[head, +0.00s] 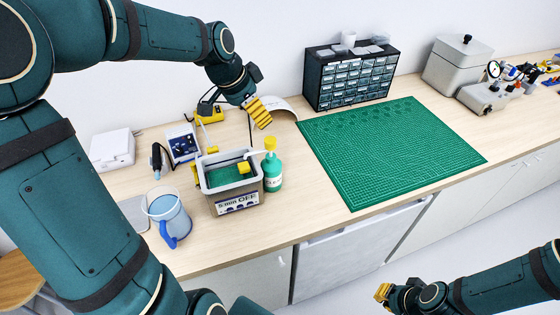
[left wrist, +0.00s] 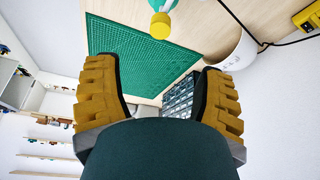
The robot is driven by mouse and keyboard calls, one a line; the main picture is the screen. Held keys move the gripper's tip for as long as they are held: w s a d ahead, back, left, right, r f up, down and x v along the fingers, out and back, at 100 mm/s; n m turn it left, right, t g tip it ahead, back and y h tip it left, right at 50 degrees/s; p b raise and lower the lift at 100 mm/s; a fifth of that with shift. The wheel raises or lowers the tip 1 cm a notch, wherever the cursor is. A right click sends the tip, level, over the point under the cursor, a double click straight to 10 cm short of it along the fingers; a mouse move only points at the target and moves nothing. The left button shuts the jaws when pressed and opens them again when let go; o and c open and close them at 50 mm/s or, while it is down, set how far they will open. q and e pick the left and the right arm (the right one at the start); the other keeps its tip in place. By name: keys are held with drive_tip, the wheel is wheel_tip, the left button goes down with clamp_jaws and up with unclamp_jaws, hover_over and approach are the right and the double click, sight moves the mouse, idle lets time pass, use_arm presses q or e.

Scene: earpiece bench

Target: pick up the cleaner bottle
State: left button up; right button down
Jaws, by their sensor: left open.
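The cleaner bottle (head: 273,174) is teal with a white label and a yellow pump top. It stands upright on the bench, right beside the grey tub (head: 207,187). In the left wrist view its yellow top and part of its teal body (left wrist: 160,22) show at the upper edge. My left gripper (head: 258,112) is above and behind the bottle, apart from it. In the left wrist view its yellow fingers (left wrist: 158,72) are spread with nothing between them. My right gripper (head: 382,292) is low in front of the bench, far from the bottle; its finger gap is unclear.
A green cutting mat (head: 390,150) lies bare to the right of the bottle. A drawer cabinet (head: 350,76) stands behind it. A blue jug (head: 168,215), a small device (head: 184,143) and a white box (head: 112,148) are to the left. A grey bin (head: 455,67) stands at right.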

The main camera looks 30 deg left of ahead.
sight(270, 139)
use_arm(q)
drive_tip(key=x, duration=0.8)
drive_tip(key=shift+w+d+f+b, duration=0.1)
drive_tip(key=shift+w+f+b, duration=0.1)
drive_tip(key=shift+b, duration=0.1)
drive_tip(key=shift+d+f, duration=0.1)
drive_tip(key=shift+f, duration=0.3)
drive_tip(key=x, duration=0.4)
drive_tip(key=shift+f, duration=0.3)
clamp_jaws()
